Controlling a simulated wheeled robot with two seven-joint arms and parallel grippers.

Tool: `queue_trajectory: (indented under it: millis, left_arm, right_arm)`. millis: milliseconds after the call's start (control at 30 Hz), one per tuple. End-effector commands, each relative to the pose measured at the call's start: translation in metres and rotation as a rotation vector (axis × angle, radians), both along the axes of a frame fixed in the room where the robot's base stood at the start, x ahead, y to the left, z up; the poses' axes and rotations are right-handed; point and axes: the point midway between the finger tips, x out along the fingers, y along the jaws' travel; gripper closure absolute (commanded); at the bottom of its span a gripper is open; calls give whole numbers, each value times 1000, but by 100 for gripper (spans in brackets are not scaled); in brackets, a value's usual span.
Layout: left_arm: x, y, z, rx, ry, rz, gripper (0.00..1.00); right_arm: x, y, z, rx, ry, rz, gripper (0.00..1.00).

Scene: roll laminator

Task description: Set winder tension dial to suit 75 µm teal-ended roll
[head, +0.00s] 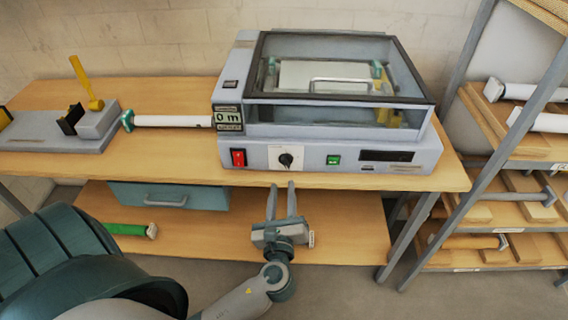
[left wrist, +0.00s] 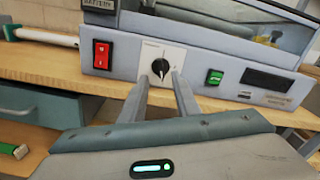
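The dial (head: 286,159) is a black knob on a white plate on the laminator's front panel. The roll laminator (head: 330,157) stands on the bench. A white roll with teal ends (head: 180,121) lies left of it. My left gripper (head: 281,188) is in front of the panel, just below the dial. In the left wrist view its two fingers (left wrist: 163,88) are apart with nothing between them, pointing at the dial and not closed on it. My right gripper is not in view.
A red switch (head: 238,157) and a green switch (head: 333,160) flank the dial. A grey device with a yellow lever (head: 88,85) stands at the bench's left. A rack with rolls (head: 540,121) stands right.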

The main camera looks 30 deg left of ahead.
Motion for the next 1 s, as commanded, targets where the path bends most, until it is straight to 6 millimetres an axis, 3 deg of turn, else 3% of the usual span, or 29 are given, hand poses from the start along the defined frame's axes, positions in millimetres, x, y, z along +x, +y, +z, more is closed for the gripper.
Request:
queue_trajectory:
  millis: [300, 500, 967, 1000]
  left_arm:
    - [49, 30, 3, 2, 0, 0, 71]
    - [69, 42, 1, 0, 1, 0, 71]
    - [77, 47, -1, 0, 1, 0, 71]
    - [77, 47, -1, 0, 1, 0, 78]
  right_arm:
    - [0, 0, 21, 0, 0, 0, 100]
    - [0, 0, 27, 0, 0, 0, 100]
    - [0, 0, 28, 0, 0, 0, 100]
    - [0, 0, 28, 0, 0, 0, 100]
